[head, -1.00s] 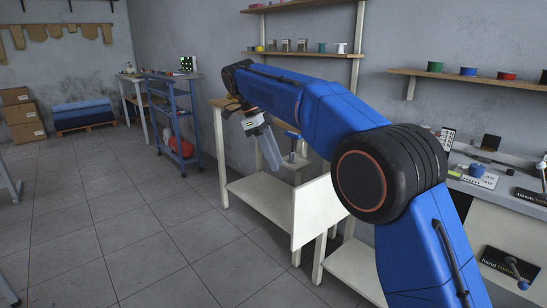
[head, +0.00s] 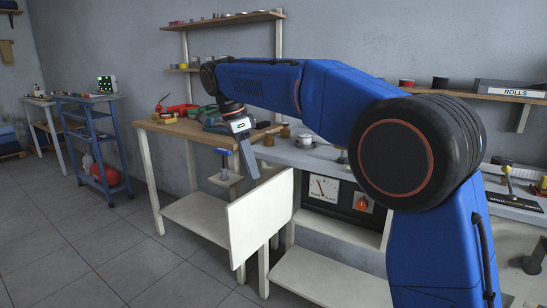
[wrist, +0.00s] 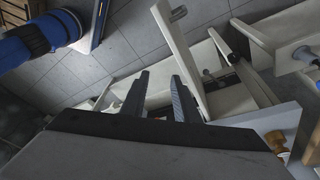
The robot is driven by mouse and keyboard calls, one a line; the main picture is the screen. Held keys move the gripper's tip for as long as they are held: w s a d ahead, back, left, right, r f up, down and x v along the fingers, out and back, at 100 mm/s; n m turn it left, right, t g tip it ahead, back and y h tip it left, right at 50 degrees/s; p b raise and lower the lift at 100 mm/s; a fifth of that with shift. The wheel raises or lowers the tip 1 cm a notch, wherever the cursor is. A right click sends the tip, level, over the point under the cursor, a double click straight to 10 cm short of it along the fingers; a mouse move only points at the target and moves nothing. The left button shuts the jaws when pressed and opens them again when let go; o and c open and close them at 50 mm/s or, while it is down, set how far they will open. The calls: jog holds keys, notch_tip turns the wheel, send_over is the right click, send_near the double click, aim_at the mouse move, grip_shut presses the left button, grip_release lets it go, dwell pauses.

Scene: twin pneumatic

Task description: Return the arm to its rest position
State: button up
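My blue arm (head: 330,95) reaches leftward across the head view, bent at a black joint, with its end turned down. My gripper (head: 250,170) hangs in front of the wooden-topped workbench, above a white panel. In the wrist view my gripper (wrist: 160,78) shows two dark fingers standing apart with nothing held between them. The floor and pale bench frames show beyond the fingers.
The workbench (head: 165,128) carries red and green items. The white panel (head: 262,217) stands at its front right. A blue cart (head: 92,145) is farther left. A meter box (head: 335,195) sits under the right counter. Floor at lower left is clear.

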jog(key=s+d+f+n+t+y, duration=0.1)
jog(key=s+d+n, duration=0.1)
jog(key=s+d, duration=0.45)
jog(key=s+d+n, duration=0.3)
jog(key=d, duration=0.7)
jog(key=s+d+f+n+t+y, duration=0.15)
jog(key=s+d, duration=0.25)
jog(key=d, duration=0.4)
jog(key=s+d+f+n+t, duration=0.1)
jog(key=s+d+f+n, duration=0.3)
jog(key=s+d+f, duration=0.2)
jog(key=s+d+f+n+t, duration=0.1)
jog(key=s+d+f+n, duration=0.2)
jog(key=s+f, duration=0.7)
jog(key=s+d, duration=0.2)
jog(key=s, duration=0.2)
jog(key=shift+d+n, duration=0.35)
jog(key=shift+d, duration=0.05)
